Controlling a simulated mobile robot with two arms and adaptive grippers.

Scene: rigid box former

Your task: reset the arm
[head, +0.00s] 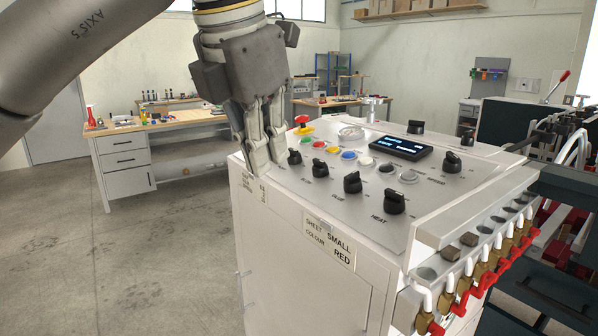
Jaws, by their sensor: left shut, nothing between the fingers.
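My left gripper (266,160) comes in from the upper left and points down at the left edge of the white control cabinet (300,272). Its two fingers are together with nothing between them. The fingertips are beside the leftmost black knobs (294,157) on the sloped panel; I cannot tell whether they touch the panel or a knob. My left arm (70,50) fills the upper left corner. My right gripper is not in view.
The panel carries several black knobs, coloured buttons (333,150), a red emergency button (302,120) and a small display (400,148). Red-handled valves (462,300) line its right side. A workbench (150,128) stands behind at left. The floor (130,250) at left is clear.

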